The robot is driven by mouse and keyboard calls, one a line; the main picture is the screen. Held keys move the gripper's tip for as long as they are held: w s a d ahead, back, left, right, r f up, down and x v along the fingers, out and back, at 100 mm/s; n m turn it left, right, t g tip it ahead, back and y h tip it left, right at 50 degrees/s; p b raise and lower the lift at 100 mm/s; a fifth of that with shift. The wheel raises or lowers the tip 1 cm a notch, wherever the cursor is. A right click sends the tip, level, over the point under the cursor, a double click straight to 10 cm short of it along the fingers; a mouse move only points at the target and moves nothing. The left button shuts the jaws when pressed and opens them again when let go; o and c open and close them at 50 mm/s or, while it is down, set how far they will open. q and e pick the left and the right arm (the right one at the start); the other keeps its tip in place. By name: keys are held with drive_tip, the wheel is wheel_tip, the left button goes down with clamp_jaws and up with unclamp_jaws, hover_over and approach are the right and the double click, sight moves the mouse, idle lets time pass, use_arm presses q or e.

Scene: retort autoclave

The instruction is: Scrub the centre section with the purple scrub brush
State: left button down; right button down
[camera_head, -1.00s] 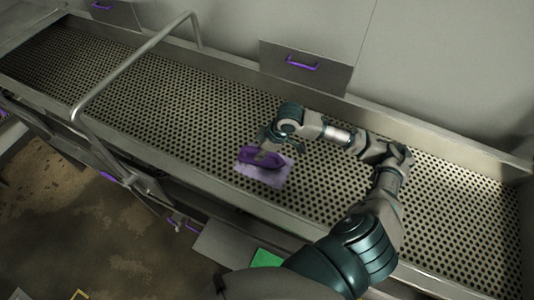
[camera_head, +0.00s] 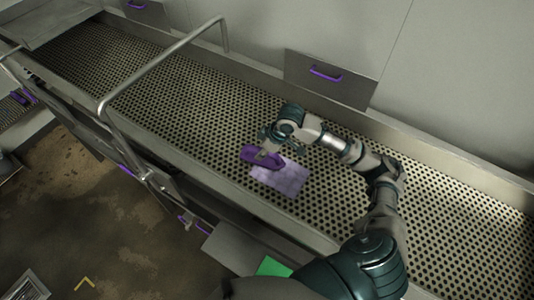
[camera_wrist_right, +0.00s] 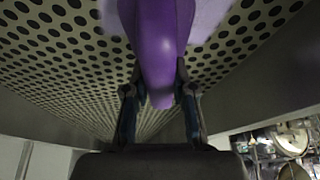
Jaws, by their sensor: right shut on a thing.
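The purple scrub brush (camera_head: 258,157) is held by my right gripper (camera_head: 268,146), over the perforated metal bed (camera_head: 190,110). In the right wrist view the gripper (camera_wrist_right: 160,100) is shut on the purple brush handle (camera_wrist_right: 157,50), one finger on each side. A pale purple patch (camera_head: 284,179) lies on the bed beside and partly under the brush; it also shows in the wrist view (camera_wrist_right: 205,18). I cannot tell whether the brush's underside touches the bed. My left gripper is not in view.
A bent metal rail (camera_head: 155,50) arches across the bed left of the brush. A panel with a purple handle (camera_head: 326,75) stands against the back wall. A green item (camera_head: 272,267) is below the front edge. The bed right of my arm is bare.

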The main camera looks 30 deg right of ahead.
sight(281, 164)
drive_tip(key=shift+w+a+f, duration=0.1)
drive_tip(key=shift+w+a, duration=0.25)
drive_tip(key=shift+w, duration=0.25)
drive_tip(key=shift+w+d, duration=0.4)
drive_tip(key=shift+d, duration=0.35)
drive_tip(key=shift+s+d, duration=0.5)
drive_tip(key=shift+s, duration=0.2)
drive_tip(key=shift+s+d, duration=0.45)
drive_tip(key=shift+s, duration=0.25)
drive_tip(key=shift+s+d+f, duration=0.1)
drive_tip(key=shift+s+d, duration=0.4)
drive_tip(key=shift+s, duration=0.4)
drive_tip(key=shift+s+d+f, duration=0.1)
drive_tip(key=shift+s+d, duration=0.35)
drive_tip(key=shift+s, duration=0.4)
drive_tip(key=shift+s+d, duration=0.5)
drive_tip(key=shift+s, duration=0.4)
drive_tip(key=shift+s+d, duration=0.5)
drive_tip(key=shift+s, duration=0.2)
drive_tip(key=shift+s+d, duration=0.45)
drive_tip(key=shift+s, duration=0.25)
drive_tip(key=shift+s+d+r, duration=0.1)
drive_tip(key=shift+s, duration=0.25)
drive_tip(key=shift+s+d, duration=0.55)
drive_tip(key=shift+s, duration=0.15)
drive_tip(key=shift+s+d, duration=0.2)
drive_tip(key=shift+s, duration=0.6)
drive_tip(key=shift+f, duration=0.2)
